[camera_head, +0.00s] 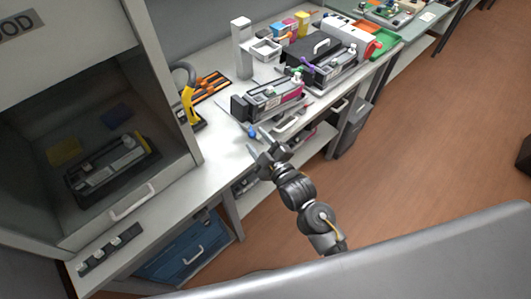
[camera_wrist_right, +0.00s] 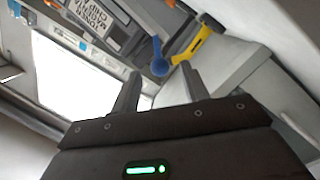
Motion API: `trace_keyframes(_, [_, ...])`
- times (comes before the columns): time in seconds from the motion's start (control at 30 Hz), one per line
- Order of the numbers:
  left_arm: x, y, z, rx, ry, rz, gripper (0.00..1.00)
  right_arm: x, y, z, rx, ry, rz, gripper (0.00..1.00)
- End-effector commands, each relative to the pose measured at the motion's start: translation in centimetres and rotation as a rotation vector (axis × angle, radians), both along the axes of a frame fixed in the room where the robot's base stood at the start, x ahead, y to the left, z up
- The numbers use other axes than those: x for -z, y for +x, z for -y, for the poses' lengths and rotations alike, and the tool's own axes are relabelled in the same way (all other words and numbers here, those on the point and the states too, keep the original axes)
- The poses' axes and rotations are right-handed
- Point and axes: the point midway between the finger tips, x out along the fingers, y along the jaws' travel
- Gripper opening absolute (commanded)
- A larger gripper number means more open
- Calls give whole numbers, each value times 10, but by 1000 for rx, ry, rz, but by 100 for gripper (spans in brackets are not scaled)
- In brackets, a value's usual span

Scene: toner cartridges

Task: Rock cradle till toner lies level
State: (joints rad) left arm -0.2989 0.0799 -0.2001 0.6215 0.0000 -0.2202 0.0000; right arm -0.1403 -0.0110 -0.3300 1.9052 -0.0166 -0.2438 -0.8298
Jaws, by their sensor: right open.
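A grey and black toner cartridge with a magenta stripe (camera_head: 268,100) lies in what looks like a cradle on the bench's front part. A label with "TONER MAGENTA" (camera_wrist_right: 90,14) shows there, partly cut off. My right gripper (camera_head: 259,148) is open and empty, just short of the knob and apart from it; its fingers (camera_wrist_right: 160,80) point toward the knob. The toner's level inside cannot be seen. My left gripper is out of view.
A yellow-handled tool (camera_head: 187,100) stands left of the cradle, near an orange-black rack (camera_head: 211,86). A hood (camera_head: 50,120) with another cartridge is at left. A black machine (camera_head: 312,58) stands behind right. Bare bench (camera_head: 215,150) lies left of my gripper.

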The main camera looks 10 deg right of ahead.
Motion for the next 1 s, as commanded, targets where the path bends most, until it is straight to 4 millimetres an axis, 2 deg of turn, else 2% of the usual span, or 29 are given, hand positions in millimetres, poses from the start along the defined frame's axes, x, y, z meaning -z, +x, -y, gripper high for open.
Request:
trace_keyframes(0.1, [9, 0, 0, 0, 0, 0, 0, 2, -23, 8, -1, 0, -1, 45])
trace_keyframes(0.33, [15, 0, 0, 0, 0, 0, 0, -1, -49, 17, -1, 0, 0, 45])
trace_keyframes(1.0, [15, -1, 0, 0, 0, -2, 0, -2, -53, 18, 0, 0, 0, 45])
